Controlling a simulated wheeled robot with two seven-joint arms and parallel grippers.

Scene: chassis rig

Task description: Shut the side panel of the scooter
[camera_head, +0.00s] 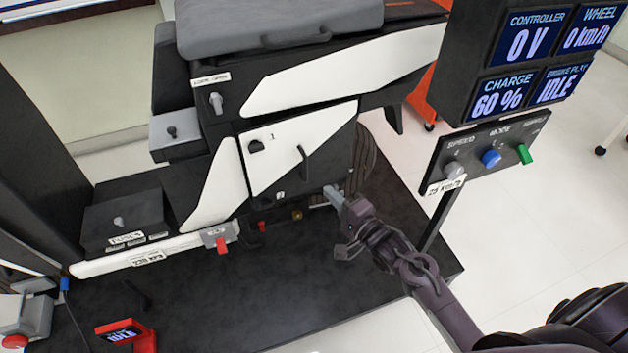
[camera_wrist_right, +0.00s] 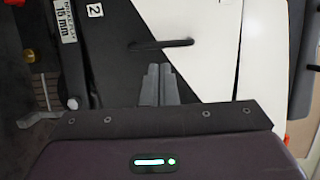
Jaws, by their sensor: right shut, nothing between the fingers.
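The scooter (camera_head: 330,70) stands side-on on a dark platform. Its side panel (camera_head: 290,140) is white and black, marked 1, with a dark bar handle (camera_head: 303,163). The panel looks nearly in line with the body, but I cannot tell whether it is fully flush. My right gripper (camera_head: 331,192) is shut and empty, by the panel's lower right corner. In the right wrist view the shut fingers (camera_wrist_right: 158,84) point at the panel (camera_wrist_right: 190,80), just below its handle (camera_wrist_right: 160,45); contact cannot be told. My left gripper is not in view.
A display box (camera_head: 520,60) and a knob board (camera_head: 485,150) on a post stand right of the scooter. A red gauge (camera_head: 125,334) lies on the platform (camera_head: 250,300) at front left. A red-button box (camera_head: 25,315) is at the left edge. The platform's middle is clear.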

